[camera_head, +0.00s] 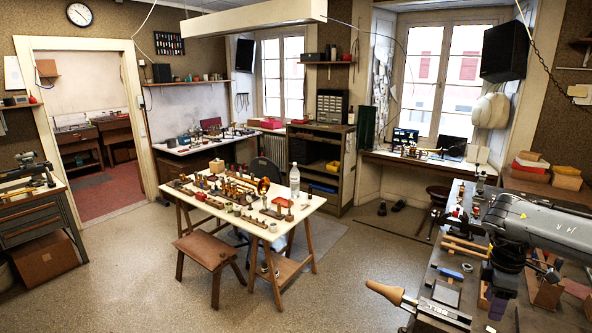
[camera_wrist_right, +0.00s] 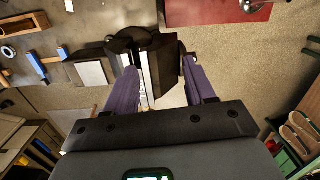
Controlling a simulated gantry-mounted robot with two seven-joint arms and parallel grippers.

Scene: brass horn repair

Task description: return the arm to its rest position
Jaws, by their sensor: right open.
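My right arm (camera_head: 550,232) comes in from the right over the dark workbench. Its gripper (camera_head: 491,300) points down above the bench, partly hidden by the wrist. In the right wrist view the two purple fingers (camera_wrist_right: 162,88) stand apart, open. A dark block with bright metal edges (camera_wrist_right: 143,68) shows between and beyond them; I cannot tell whether the fingers touch it. My left gripper is in neither view.
The workbench (camera_head: 425,272) holds a pale square plate (camera_head: 446,294), a blue block (camera_head: 450,273), wooden bars (camera_head: 463,246) and a wooden handle (camera_head: 385,292) jutting past its edge. A table (camera_head: 270,235) with many small parts stands mid-room. Floor between them is clear.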

